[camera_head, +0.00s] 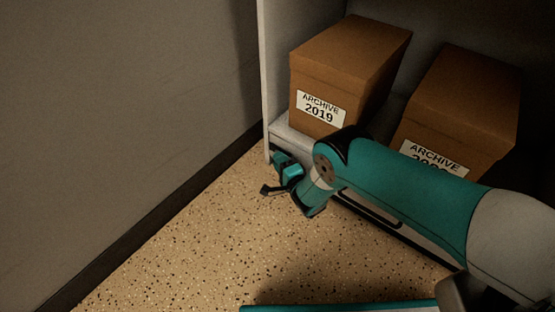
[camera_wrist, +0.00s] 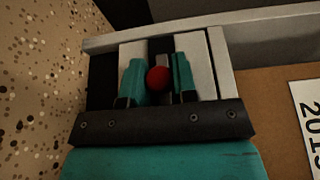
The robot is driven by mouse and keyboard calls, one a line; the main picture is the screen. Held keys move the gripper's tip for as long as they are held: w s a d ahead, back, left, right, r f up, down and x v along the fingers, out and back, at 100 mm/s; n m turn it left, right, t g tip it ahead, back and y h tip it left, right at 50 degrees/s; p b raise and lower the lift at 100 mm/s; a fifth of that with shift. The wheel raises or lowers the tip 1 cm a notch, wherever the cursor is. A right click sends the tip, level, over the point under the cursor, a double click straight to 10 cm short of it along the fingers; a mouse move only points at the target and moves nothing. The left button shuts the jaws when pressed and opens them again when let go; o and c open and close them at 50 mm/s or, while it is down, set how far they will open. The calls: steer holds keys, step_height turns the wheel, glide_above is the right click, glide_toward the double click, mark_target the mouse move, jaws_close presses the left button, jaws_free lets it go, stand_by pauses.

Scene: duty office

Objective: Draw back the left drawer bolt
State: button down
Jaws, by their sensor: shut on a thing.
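A round red knob (camera_wrist: 157,79), which looks like the bolt's handle, shows in the wrist view between the two teal fingers of my gripper (camera_wrist: 159,72). The fingers are shut on it, one on each side. Pale plates (camera_wrist: 133,50) lie just behind the knob, with a dark gap beside them. In the head view my gripper (camera_head: 280,161) is low at the left front corner of the shelf unit. The knob and bolt are hidden there. The drawer front under the shelf is mostly covered by my arm. I cannot tell the bolt's position.
A box marked ARCHIVE 2019 (camera_head: 335,80) and a second archive box (camera_head: 465,100) stand on the shelf above. A grey wall (camera_head: 120,120) rises on the left. Speckled floor (camera_head: 190,240) is clear between the wall and the shelf unit (camera_head: 268,80).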

steer(key=c, duration=1)
jaws_free()
steer(key=shift+d, duration=0.3)
steer(key=shift+c, duration=0.2)
steer(key=shift+o, duration=0.6)
steer(key=shift+a, duration=0.1)
steer(key=p+v, duration=1.1)
steer(key=v, duration=0.6)
steer(key=shift+s+p, duration=0.3)
steer(key=shift+p, duration=0.1)
